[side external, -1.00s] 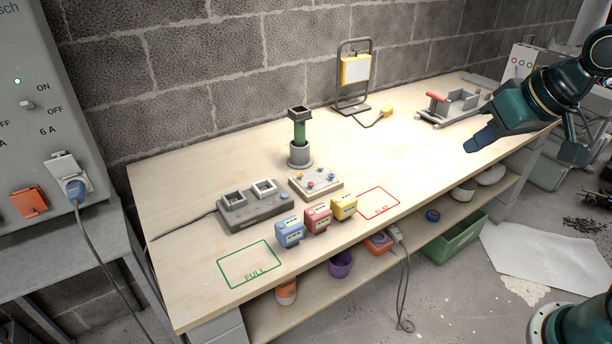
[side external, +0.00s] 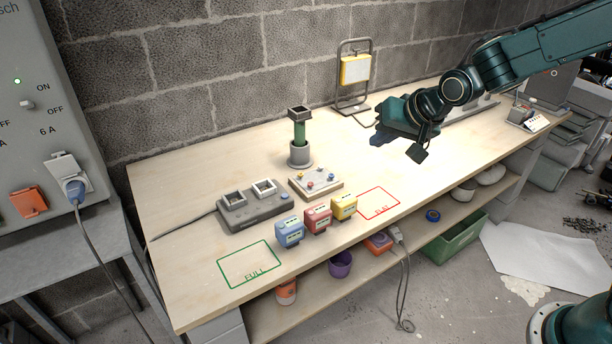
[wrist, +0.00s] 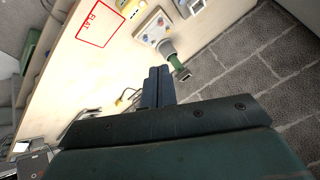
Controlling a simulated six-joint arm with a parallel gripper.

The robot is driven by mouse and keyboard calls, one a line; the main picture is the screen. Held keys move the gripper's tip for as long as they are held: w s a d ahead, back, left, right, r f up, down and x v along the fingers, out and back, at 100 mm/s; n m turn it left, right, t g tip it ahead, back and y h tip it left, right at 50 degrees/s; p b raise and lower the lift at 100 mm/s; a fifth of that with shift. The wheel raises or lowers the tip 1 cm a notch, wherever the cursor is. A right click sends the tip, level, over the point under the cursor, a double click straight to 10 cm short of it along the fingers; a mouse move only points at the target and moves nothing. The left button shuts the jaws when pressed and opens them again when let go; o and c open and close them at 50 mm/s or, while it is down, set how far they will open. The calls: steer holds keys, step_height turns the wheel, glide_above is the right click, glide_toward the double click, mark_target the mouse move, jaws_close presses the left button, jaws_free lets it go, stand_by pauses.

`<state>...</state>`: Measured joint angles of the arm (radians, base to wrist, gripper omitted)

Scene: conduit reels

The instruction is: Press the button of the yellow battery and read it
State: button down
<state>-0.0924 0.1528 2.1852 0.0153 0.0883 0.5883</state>
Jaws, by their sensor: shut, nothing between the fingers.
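The yellow battery (side external: 343,207) stands upright on the bench at the right end of a row, beside a red battery (side external: 317,219) and a blue battery (side external: 289,231). In the wrist view the yellow battery (wrist: 131,8) shows at the top edge, partly cut off. Its button and any reading are too small to make out. My gripper (side external: 377,139) is shut and empty, above the bench to the right of and behind the yellow battery, well apart from it. In the wrist view the shut fingers (wrist: 156,84) point toward the board and the green post.
A charger (side external: 254,208) stands left, with a small button board (side external: 316,183) and a green post in a grey holder (side external: 300,150) behind the batteries. A work lamp (side external: 354,70) stands by the wall. Green FULL (side external: 250,264) and red FLAT (side external: 379,203) outlines are empty.

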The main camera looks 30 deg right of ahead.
steer(key=m+t, duration=0.1)
steer(key=m, duration=0.1)
glide_above(341, 204)
step_height(341, 204, down, 9)
steer(key=shift+r, duration=0.15)
steer(key=shift+f, duration=4.35)
steer(key=shift+f, duration=0.85)
steer(key=shift+r, duration=0.85)
stand_by(0.3)
steer(key=shift+r, duration=2.5)
